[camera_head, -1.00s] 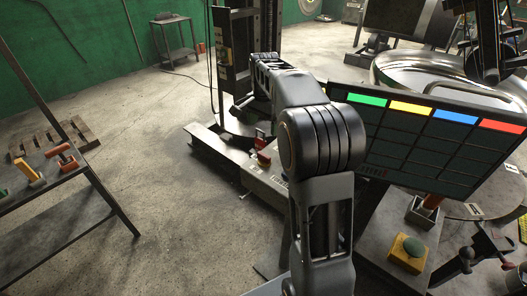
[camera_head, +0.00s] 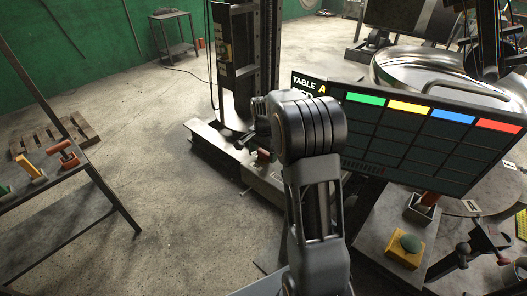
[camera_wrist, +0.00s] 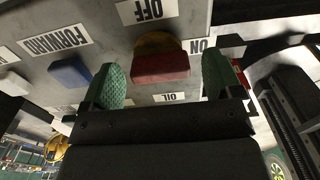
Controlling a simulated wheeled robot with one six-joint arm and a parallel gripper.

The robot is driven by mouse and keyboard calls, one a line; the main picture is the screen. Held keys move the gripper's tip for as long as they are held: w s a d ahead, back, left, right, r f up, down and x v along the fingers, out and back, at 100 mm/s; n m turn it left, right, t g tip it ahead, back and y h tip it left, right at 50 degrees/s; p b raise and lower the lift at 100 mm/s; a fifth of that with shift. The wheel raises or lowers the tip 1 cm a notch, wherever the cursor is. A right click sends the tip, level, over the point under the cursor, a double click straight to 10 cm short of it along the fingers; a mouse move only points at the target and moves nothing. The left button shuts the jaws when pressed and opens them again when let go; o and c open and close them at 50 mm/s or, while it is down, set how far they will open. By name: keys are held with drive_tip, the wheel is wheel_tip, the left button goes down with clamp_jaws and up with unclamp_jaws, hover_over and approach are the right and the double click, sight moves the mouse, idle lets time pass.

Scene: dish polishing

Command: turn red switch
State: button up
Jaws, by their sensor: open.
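The red switch (camera_wrist: 160,67) is a red block on a round yellowish base, fixed to a grey panel (camera_wrist: 205,15) and seen upside down in the wrist view. Labels OFF, ON and OIL surround it. My gripper (camera_wrist: 161,74) has its two green ribbed fingers apart, one on each side of the switch, with gaps left and right. The fingers are largely hidden there behind my arm.
A blue switch (camera_wrist: 70,71) by the FORWARD label sits close outside the left finger. Another red part (camera_wrist: 240,73) lies just beyond the right finger. A screen with coloured cells (camera_head: 430,140) stands right of my arm. A tool table (camera_head: 50,190) is at left.

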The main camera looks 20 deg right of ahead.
drive_tip(key=shift+c, duration=0.3)
drive_tip(key=c, duration=0.9)
drive_tip(key=shift+o, duration=0.2)
drive_tip(key=n, duration=0.4)
drive_tip(key=shift+f+n+b, duration=0.1)
drive_tip(key=shift+n+b, duration=0.3)
drive_tip(key=n, duration=0.4)
drive_tip(key=shift+s+n, duration=0.1)
drive_tip(key=shift+n, duration=0.2)
drive_tip(key=n+b, duration=0.1)
drive_tip(key=n, duration=0.3)
drive_tip(key=shift+n, duration=2.4)
